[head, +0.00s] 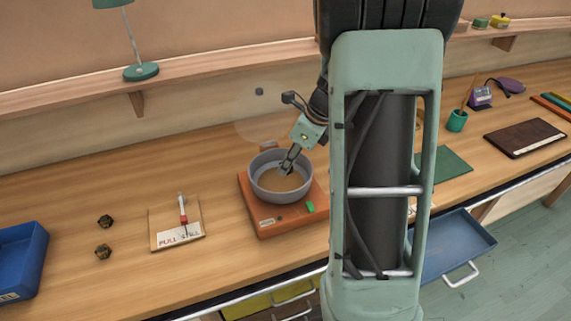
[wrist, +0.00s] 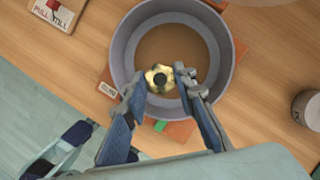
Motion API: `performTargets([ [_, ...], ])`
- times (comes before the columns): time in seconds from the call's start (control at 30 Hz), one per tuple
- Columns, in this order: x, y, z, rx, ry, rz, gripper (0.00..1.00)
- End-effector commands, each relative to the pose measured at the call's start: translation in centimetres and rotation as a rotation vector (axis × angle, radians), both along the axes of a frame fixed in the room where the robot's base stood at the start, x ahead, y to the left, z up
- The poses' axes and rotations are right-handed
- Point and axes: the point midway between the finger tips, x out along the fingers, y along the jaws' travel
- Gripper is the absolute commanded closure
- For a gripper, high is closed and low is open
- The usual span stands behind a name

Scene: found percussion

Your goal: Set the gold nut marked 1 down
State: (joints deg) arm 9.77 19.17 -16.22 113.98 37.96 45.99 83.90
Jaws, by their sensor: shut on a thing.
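The gold nut (wrist: 160,77) shows in the wrist view between my fingertips, with a dark centre; I cannot read a mark on it. My gripper (wrist: 158,84) is shut on it, with the fingers over the inside of a grey round pot (wrist: 117,55). In the head view my gripper (head: 286,168) reaches down into the pot (head: 259,184), which stands on an orange base (head: 262,216). The nut is too small to make out there. I cannot tell whether it touches the pot's brown floor.
Two dark nut-like pieces (head: 105,221) (head: 103,252) lie left on the bench, beside a board with a red switch (head: 161,238). A blue tray (head: 37,268) is at the far left. An open blue drawer (head: 470,243) sticks out at right.

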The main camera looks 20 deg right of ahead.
Motion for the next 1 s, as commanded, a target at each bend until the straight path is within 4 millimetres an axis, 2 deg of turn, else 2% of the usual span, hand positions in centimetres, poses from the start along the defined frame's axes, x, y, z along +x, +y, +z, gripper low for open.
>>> performTargets([
  [0.1, 1.2, -0.9, -1.8, 0.000, 0.002, -0.003, 1.00],
  [0.3, 2.4, -1.7, -3.4, 0.000, -0.001, 0.000, 1.00],
  [0.53, 3.1, -2.2, -4.5, 0.001, -0.001, -0.002, 1.00],
  [0.7, 2.9, -2.1, -7.1, 0.001, 0.001, -0.003, 1.00],
  [1.0, 3.0, -2.1, -7.4, -0.001, -0.002, -0.001, 1.00],
])
